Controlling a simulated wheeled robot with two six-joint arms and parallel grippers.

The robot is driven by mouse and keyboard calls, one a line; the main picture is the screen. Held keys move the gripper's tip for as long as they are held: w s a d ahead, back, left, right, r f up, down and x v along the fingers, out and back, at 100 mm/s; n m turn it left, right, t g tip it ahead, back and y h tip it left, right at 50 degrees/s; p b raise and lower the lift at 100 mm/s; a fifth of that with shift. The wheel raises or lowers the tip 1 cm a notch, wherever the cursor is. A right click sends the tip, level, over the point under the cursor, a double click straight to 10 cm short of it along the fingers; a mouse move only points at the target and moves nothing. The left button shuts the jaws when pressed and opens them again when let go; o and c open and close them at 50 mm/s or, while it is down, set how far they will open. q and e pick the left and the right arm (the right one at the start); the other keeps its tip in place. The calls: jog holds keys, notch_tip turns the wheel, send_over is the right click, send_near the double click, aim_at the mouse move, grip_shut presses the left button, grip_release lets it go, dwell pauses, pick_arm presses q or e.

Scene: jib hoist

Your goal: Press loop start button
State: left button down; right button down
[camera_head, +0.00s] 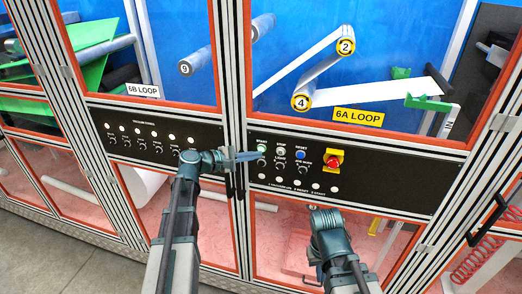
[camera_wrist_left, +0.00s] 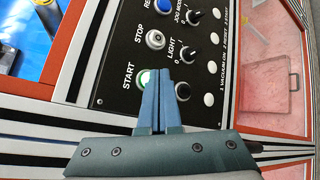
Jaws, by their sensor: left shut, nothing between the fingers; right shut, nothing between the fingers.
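The green START button (camera_head: 262,149) sits at the upper left of the black 6A LOOP control panel (camera_head: 400,181). In the left wrist view the START button (camera_wrist_left: 147,77) shows lit green beside the fingertips and is partly covered by them. My left gripper (camera_head: 256,155) is shut and empty, its tips at or very near the button; I cannot tell whether they touch it. It also shows in the left wrist view (camera_wrist_left: 160,74). My right gripper (camera_head: 320,212) is shut and empty, low in front of the panel and apart from it.
Right of START are the grey STOP button (camera_head: 281,151), the blue RESET button (camera_head: 300,154) and a red knob on yellow (camera_head: 333,160). Dark knobs and white buttons lie below. A striped frame post (camera_head: 232,100) stands left of the panel.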

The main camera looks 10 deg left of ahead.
pick_arm(q)
jog(key=shift+s, duration=0.2)
jog(key=s, duration=0.4)
jog(key=shift+s, duration=0.4)
dwell(0.6)
jog(key=s+d+f+m+g+y+b, duration=0.25)
jog(key=s+d+f+m+g, duration=0.2)
jog(key=s+d+f, duration=0.35)
jog(key=s+d+f+m+g+y+b, duration=0.1)
jog(key=s+d+f+m+g+b, duration=0.25)
jog(key=d+f+m, duration=0.55)
jog(key=s+a+f+m+g+y+b, duration=0.2)
jog(key=s+f+m+y+b, duration=0.3)
jog(key=s+f+y, duration=0.4)
jog(key=shift+s+a+f+g, duration=0.25)
jog(key=shift+s+f+g, duration=0.15)
jog(key=shift+s+f, duration=0.6)
